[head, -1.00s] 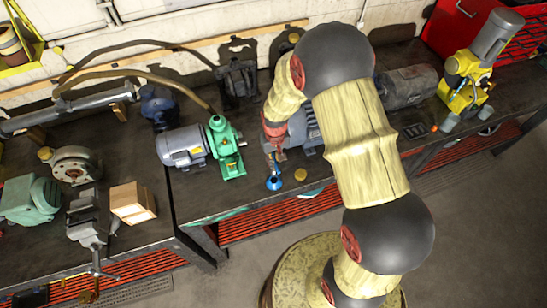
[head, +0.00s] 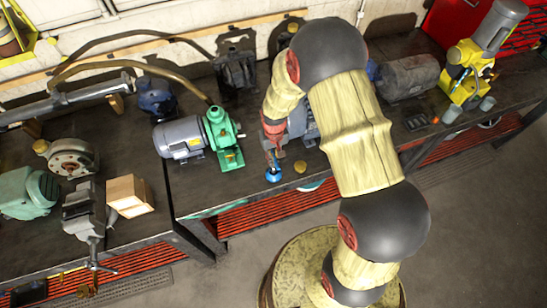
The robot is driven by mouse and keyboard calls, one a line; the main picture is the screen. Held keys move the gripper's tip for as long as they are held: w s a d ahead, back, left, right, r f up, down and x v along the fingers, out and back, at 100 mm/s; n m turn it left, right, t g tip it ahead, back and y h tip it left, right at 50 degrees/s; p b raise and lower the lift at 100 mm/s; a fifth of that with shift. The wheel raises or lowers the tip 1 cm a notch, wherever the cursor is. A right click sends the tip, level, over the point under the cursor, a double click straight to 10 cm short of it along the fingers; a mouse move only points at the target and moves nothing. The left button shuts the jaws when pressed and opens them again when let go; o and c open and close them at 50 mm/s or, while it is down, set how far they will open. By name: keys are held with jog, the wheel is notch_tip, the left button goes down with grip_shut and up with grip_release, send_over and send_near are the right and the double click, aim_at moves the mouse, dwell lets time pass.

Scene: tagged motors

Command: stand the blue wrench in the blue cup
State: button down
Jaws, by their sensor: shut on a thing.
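The blue cup (head: 273,175) stands on the dark bench near its front edge, below my gripper. My gripper (head: 272,150) points down over the cup, with its fingers shut on the blue wrench (head: 272,163). Only a small thin part of the wrench shows between the fingers and the cup. Its lower end is at or just inside the cup's mouth; I cannot tell how deep. The fingers are small and dark in this view, and the wrist partly hides them.
A yellow round piece (head: 300,167) lies right of the cup. A green pump (head: 222,138) with a grey motor (head: 180,138) stands to the left. Another motor (head: 302,122) is partly hidden behind my arm.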

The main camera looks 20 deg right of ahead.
aim_at(274, 167)
jog(key=shift+f+b, duration=1.4)
jog(key=shift+f, duration=0.45)
jog(key=c, duration=1.8)
grip_release()
jog(key=shift+r+p, duration=1.7)
jog(key=shift+r, duration=1.35)
notch_tip(274, 167, up, 12)
